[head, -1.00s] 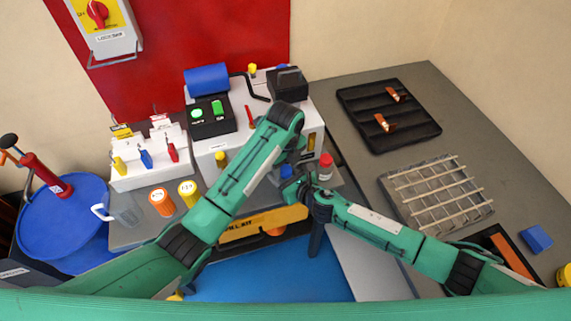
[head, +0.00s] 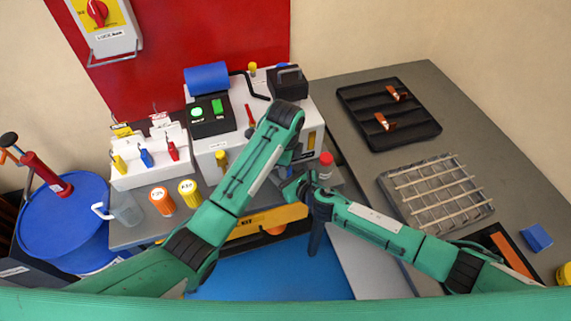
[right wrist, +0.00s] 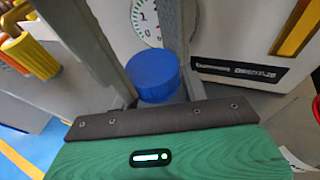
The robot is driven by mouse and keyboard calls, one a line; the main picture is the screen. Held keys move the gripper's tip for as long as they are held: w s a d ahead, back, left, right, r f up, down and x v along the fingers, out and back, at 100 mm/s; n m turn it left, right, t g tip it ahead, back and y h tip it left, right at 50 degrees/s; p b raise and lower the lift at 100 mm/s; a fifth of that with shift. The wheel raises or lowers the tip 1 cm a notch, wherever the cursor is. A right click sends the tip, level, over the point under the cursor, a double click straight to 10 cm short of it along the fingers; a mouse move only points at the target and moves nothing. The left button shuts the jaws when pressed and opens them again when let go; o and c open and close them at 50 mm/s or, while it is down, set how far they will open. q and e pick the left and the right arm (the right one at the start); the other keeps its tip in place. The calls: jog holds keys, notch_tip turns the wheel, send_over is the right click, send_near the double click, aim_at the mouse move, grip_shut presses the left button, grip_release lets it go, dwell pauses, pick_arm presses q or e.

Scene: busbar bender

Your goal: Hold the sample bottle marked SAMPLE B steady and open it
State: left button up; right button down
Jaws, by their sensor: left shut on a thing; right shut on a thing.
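The blue cap (right wrist: 154,76) of a bottle sits between the two fingers of my right gripper (right wrist: 142,60) in the right wrist view. The right gripper (head: 292,186) is shut on it in front of the grey-white machine. The bottle body and any SAMPLE B mark are hidden. My left arm (head: 245,172) reaches over from the left and bends down to the same spot. Its gripper is mostly hidden behind the arm, shut on the bottle below the cap as far as I can tell.
The machine (head: 213,150) is close behind. A black tray (head: 388,112) and a wire rack (head: 437,193) lie on the right bench.

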pick_arm(q)
jog(key=o, duration=1.1)
notch_tip(320, 180, up, 4)
jog(key=shift+r, duration=0.2)
jog(key=shift+c, duration=0.6)
jog(key=r+m, duration=0.2)
jog(key=m, duration=0.3)
jog(key=r+m, duration=0.1)
jog(key=shift+r+m, duration=0.2)
jog(key=shift+m, duration=0.2)
jog(key=shift+f, duration=3.9)
